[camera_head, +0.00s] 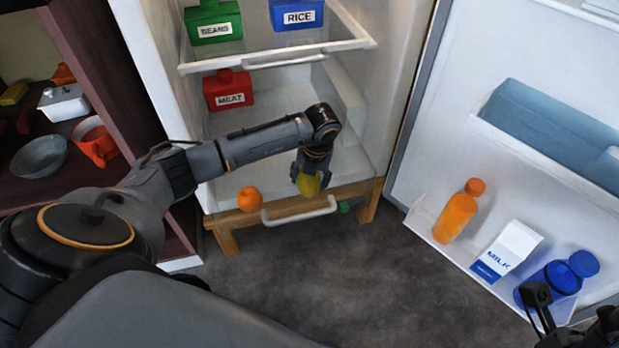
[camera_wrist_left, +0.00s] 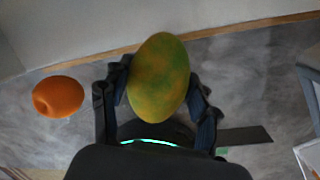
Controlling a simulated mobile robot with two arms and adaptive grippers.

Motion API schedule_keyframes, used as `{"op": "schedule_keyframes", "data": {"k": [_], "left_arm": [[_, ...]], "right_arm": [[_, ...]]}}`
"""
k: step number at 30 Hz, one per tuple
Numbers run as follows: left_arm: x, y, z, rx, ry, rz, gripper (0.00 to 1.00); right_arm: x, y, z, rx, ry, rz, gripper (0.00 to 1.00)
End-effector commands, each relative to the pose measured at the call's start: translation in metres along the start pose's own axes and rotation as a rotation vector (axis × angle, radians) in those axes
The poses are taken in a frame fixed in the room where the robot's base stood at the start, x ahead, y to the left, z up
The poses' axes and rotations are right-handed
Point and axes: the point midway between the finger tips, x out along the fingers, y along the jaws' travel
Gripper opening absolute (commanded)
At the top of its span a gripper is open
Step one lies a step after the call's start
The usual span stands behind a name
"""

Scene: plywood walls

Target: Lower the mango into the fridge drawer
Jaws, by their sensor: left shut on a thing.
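My left gripper (camera_head: 309,178) is shut on the green-yellow mango (camera_head: 308,184), pointing down at the front of the fridge's lower drawer (camera_head: 237,212). In the left wrist view the mango (camera_wrist_left: 159,76) sits between the two dark fingers of the left gripper (camera_wrist_left: 160,88). The gap beneath the mango is hard to judge. An orange (camera_head: 249,198) is left of the mango near the drawer's front; it also shows in the wrist view (camera_wrist_left: 58,96). The drawer's pale handle (camera_head: 298,212) is below the mango. My right gripper (camera_head: 570,318) is partly visible at the bottom right corner.
A red MEAT container (camera_head: 228,90) stands behind my left arm. Green BEANS (camera_head: 213,20) and blue RICE (camera_head: 297,14) containers stand on the shelf above. The open fridge door on the right holds an orange bottle (camera_head: 455,213), milk carton (camera_head: 507,250) and blue bottle (camera_head: 557,279).

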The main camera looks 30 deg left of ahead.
Motion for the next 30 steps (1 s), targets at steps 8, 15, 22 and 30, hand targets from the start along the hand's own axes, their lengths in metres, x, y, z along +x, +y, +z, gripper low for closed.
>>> {"op": "schedule_keyframes", "data": {"k": [8,15,22,30], "left_arm": [[0.0044,-0.0008,-0.0002,0.000,-0.001,-0.001,0.20],[0.0079,-0.0013,-0.0005,0.000,-0.001,-0.001,0.20],[0.0091,-0.0015,-0.0006,0.000,-0.001,-0.001,0.20],[0.0089,-0.0015,-0.0006,0.000,-0.001,-0.001,0.20]], "right_arm": [[-0.0031,0.0000,0.0006,0.000,0.000,0.000,0.40],[-0.0053,0.0000,0.0011,0.000,0.000,0.000,0.40],[-0.0060,0.0001,0.0012,0.000,0.000,0.000,0.40],[-0.0059,0.0000,0.0012,0.000,0.000,0.000,0.40]]}}
